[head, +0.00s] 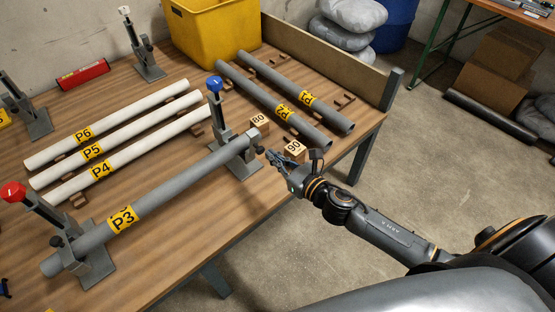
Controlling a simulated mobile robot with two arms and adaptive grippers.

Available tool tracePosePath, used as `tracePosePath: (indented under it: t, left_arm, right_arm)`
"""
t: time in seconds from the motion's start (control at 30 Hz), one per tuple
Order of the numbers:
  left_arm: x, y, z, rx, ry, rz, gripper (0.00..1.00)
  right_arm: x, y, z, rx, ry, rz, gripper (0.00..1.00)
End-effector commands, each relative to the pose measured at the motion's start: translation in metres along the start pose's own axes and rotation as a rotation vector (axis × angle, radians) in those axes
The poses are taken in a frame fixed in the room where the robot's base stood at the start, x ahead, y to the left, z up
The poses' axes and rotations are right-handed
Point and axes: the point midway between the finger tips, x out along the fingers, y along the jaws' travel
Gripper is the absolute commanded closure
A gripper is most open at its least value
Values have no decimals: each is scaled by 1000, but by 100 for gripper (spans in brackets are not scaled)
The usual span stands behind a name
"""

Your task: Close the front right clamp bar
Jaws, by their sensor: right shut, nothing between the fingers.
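The front right clamp (236,150) stands on the table and cradles the right end of grey pipe P3 (165,195). Its bar (217,112), with a blue knob (214,84), stands up and leans slightly left, open above the pipe. My right gripper (273,158) is shut and empty, just right of the clamp and the pipe's end, below the blue knob's height. It does not appear to touch the bar. The front left clamp (91,263), with a red knob (13,192), holds the pipe's left end, its bar also raised. My left gripper is not in view.
Blocks marked 80 (260,124) and 90 (294,151) sit near my right gripper. White pipes P6 (112,124), P5 (120,141) and P4 (125,158) lie behind P3. Two grey pipes (275,102) lie at the back right. A yellow bin (213,35) stands behind.

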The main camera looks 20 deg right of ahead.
Motion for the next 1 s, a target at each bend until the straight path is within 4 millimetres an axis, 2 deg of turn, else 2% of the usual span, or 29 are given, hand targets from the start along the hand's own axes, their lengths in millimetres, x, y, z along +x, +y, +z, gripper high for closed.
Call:
tracePosePath:
  t: [0.03,0.2,0.4,0.83,1.0]
  left_arm:
    - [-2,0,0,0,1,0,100]
    - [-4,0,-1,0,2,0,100]
    - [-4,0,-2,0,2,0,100]
    - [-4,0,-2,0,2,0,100]
    - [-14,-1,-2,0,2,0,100]
  right_arm:
    - [11,0,3,3,-3,-1,100]
    - [39,0,2,4,-2,0,100]
    - [58,0,0,3,-1,0,100]
    - [61,0,0,4,1,0,100]
    - [59,0,3,3,14,0,100]
